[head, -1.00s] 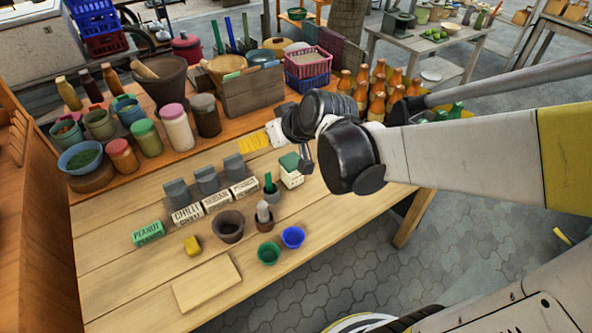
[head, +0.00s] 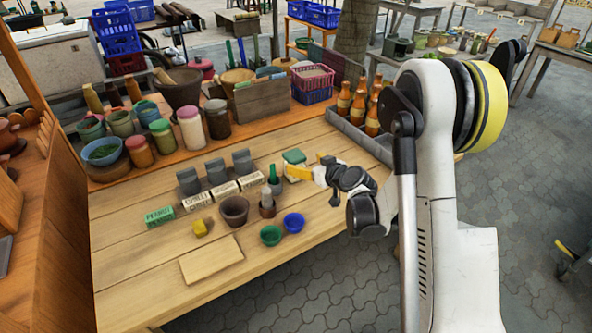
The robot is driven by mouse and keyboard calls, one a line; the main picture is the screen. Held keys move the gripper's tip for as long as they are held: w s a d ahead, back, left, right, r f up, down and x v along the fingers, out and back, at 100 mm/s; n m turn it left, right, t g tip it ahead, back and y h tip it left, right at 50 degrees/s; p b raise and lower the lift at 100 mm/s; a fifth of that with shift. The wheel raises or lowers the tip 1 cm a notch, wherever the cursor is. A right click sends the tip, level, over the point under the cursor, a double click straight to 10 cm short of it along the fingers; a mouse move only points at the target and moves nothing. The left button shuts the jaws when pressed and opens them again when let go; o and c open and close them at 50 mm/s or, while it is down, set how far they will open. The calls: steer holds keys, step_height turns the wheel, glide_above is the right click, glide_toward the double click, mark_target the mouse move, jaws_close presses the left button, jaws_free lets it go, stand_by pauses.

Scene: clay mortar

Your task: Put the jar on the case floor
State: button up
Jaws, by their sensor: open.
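Several lidded jars stand on the raised back shelf: a white one with a pink lid (head: 190,128), one with a green lid (head: 163,137), an orange-red one (head: 139,151) and a dark one (head: 217,119). A pale container with a green lid (head: 294,157) stands on the table; I cannot tell which is the task's jar. My gripper (head: 309,166) is open, its yellow fingers pointing left in front of that container, hiding its lower part. I see nothing held. I cannot tell whether they touch. No case floor can be made out for certain.
Labelled blocks (head: 197,201), a brown pot (head: 235,210), green (head: 271,235) and blue (head: 294,222) cups and a board (head: 211,259) occupy the table front. A bottle crate (head: 357,136) stands right. A wooden cabinet (head: 50,215) borders the left. Bare wood lies left.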

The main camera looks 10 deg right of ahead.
mark_target(294, 157)
steer(key=b+x, duration=0.1)
steer(key=x, duration=0.2)
steer(key=b+x, duration=0.1)
steer(key=x, duration=0.3)
steer(key=shift+w+r+b, duration=0.1)
steer(key=shift+r+b, duration=0.15)
steer(key=shift+b, duration=0.15)
steer(key=c, duration=1.5)
